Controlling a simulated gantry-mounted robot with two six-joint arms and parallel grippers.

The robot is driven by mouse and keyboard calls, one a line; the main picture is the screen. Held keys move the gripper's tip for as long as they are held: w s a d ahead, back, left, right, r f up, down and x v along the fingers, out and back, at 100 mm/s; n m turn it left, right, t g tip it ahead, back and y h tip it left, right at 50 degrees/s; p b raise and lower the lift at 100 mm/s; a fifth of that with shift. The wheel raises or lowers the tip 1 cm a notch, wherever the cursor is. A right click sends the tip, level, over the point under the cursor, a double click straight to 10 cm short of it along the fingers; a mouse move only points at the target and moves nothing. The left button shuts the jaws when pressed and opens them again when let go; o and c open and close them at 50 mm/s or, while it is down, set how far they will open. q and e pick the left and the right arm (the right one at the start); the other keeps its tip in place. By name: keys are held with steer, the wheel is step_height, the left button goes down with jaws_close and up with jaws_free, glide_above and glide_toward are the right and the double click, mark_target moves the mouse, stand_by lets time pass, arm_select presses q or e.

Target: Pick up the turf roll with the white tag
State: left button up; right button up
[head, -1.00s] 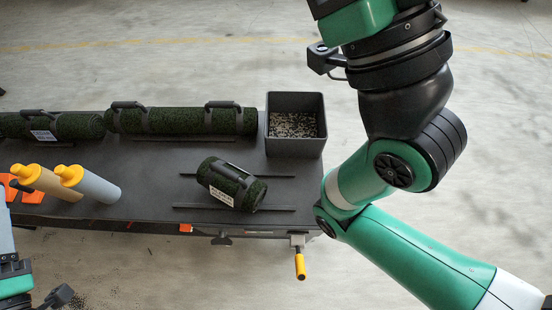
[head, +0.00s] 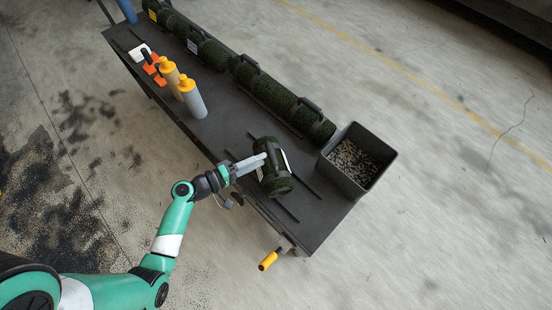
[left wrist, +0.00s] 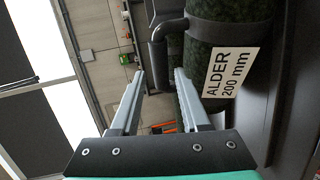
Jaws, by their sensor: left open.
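The short dark-green turf roll (head: 276,180) lies on the dark table near its front edge. In the left wrist view the roll (left wrist: 215,20) fills the upper right, with a black handle (left wrist: 158,40) on its side. Its white tag (left wrist: 231,72) reads "ALDER 200 mm". My left gripper (head: 262,160) reaches the roll from the left in the head view. In the left wrist view its two fingers (left wrist: 159,73) are apart, with nothing clearly held between them. The right finger is close beside the roll; contact cannot be told. My right gripper is out of view.
Long turf rolls with handles (head: 280,95) lie along the table's back edge; another (head: 210,50) carries a pale tag. A grey bin (head: 336,176) of granules stands at the right end. Yellow-capped cylinders (head: 192,100) stand left. Thin rails (head: 280,205) flank the short roll.

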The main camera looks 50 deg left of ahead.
mark_target(280, 158)
arm_select(q)
steer(key=x, duration=0.3)
steer(key=shift+w, duration=0.35)
steer(key=shift+w+d+f+b, duration=0.15)
steer(key=shift+w+b, duration=0.1)
steer(key=shift+b, duration=0.15)
steer(key=b+x, duration=0.1)
steer(key=x, duration=0.3)
steer(key=shift+w, duration=0.35)
steer(key=shift+s, duration=0.1)
jaws_close()
stand_by(0.5)
